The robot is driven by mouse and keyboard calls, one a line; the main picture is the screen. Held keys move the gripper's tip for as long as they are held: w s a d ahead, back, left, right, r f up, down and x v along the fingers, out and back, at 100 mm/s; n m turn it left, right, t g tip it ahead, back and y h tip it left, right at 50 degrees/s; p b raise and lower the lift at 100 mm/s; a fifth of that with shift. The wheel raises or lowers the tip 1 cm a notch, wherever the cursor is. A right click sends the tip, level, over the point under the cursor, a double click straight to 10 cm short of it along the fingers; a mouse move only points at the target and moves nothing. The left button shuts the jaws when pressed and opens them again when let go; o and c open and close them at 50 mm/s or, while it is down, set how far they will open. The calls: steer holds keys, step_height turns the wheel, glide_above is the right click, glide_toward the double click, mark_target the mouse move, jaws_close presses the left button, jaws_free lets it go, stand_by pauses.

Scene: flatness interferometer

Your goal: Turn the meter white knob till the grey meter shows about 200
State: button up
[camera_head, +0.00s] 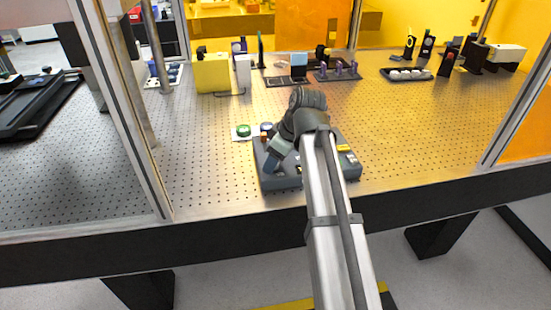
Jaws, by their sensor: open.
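My gripper (271,163) is at the end of my arm, which reaches in from the bottom. It points down and to the left over a dark grey unit (281,184) near the front edge of the table. It is open, and I see nothing held in it. I cannot tell whether it touches the unit. My arm and wrist cover the middle of this unit. I cannot make out the white knob or a meter reading; they may be hidden or too small to tell.
A green round piece on a white pad (243,131) lies left of the unit. A yellow box (211,74), small optics holders and a dark tray (406,74) stand farther back. Frame posts stand left and right. The perforated tabletop (200,150) is clear at left and right.

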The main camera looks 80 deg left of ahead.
steer(key=v, duration=1.3)
steer(key=shift+w+r, duration=0.15)
steer(key=shift+r, duration=0.15)
steer(key=shift+d, duration=0.1)
